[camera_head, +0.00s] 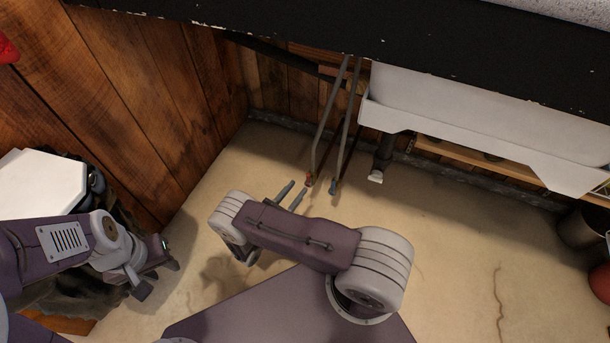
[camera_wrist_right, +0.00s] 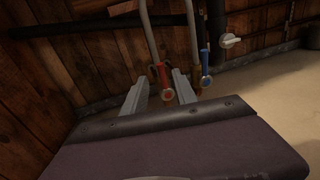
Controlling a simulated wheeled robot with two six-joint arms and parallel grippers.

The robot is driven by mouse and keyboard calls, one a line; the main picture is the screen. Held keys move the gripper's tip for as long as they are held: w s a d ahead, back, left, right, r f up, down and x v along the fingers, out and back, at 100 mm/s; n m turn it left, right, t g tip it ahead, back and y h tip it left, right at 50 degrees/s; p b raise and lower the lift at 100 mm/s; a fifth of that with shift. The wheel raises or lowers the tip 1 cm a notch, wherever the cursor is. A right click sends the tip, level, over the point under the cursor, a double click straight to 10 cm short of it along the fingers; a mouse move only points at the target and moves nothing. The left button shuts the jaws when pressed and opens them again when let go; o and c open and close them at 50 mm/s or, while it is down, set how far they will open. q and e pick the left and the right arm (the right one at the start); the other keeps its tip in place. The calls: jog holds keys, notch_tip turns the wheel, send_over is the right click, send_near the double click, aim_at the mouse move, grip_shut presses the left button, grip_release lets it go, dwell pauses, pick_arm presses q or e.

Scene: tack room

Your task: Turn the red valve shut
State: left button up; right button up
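The red valve (camera_head: 309,180) sits low on a grey pipe under the sink. In the right wrist view its red lever handle (camera_wrist_right: 161,76) stands upright above a round fitting. My right gripper (camera_head: 298,187) points at the valve. Its two fingers are open and empty, one on each side of the red handle in the right wrist view (camera_wrist_right: 158,80). The valve appears just beyond the fingertips; I cannot tell whether they touch it. My left gripper (camera_head: 152,265) is at the left, away from the valve; its fingers are too unclear to judge.
A blue valve (camera_head: 333,187) stands close to the right of the red one, on a second pipe; its blue handle (camera_wrist_right: 206,62) is upright. A white sink (camera_head: 450,105) overhangs behind. A drain pipe (camera_head: 384,150) hangs farther right. Wooden walls (camera_head: 150,90) close the left side.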

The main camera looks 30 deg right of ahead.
aim_at(308, 184)
jog(key=b+x, duration=0.3)
jog(key=x, duration=0.4)
jog(key=shift+w+d+f, duration=0.1)
jog(key=shift+d, duration=0.15)
grip_shut()
dwell(1.0)
